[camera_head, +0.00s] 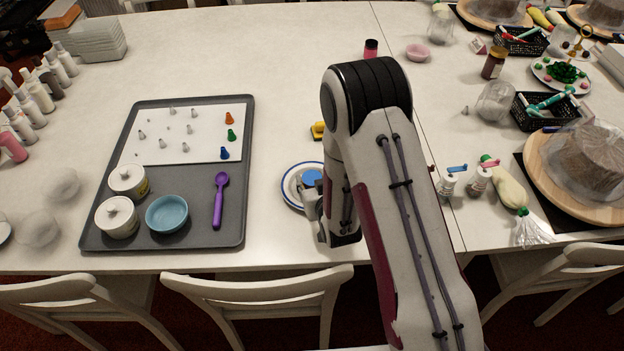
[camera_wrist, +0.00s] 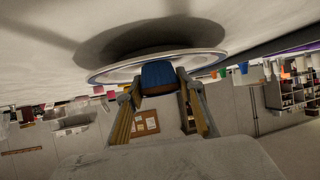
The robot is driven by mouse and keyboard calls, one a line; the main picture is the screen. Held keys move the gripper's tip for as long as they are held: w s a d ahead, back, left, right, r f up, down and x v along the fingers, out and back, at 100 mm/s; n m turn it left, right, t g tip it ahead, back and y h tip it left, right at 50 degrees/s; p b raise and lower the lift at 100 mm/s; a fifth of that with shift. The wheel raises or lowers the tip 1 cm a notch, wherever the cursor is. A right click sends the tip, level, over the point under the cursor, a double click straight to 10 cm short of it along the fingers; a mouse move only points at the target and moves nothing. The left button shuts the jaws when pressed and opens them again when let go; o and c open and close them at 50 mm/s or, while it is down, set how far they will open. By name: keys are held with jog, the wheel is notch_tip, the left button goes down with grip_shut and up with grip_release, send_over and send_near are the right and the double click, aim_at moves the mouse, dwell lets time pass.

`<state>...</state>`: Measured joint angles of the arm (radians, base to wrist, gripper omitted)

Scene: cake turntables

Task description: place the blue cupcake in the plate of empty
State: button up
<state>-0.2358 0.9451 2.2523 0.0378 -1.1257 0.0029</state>
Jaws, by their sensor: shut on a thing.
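The blue cupcake (camera_head: 311,177) shows as a blue round top over the plate in the head view. In the wrist view the cupcake (camera_wrist: 158,73) sits between my two fingertips. The plate (camera_head: 289,192) is white with a blue rim and lies on the table left of my arm; its right side is hidden by my arm. The plate (camera_wrist: 207,59) also shows behind the cupcake in the wrist view. My gripper (camera_head: 309,190) is shut on the cupcake at the plate. I cannot tell whether the cupcake touches the plate.
A grey tray (camera_head: 175,246) on the left holds white pots, a blue bowl (camera_head: 167,214), a purple spoon (camera_head: 219,200) and piping tips. A small yellow object (camera_head: 318,130) lies behind the plate. Bottles (camera_head: 480,180) stand right of my arm. Table behind the plate is mostly clear.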

jog(key=shift+f, duration=0.15)
jog(key=o, duration=1.1)
jog(key=shift+r, duration=0.2)
jog(key=shift+v, duration=3.75)
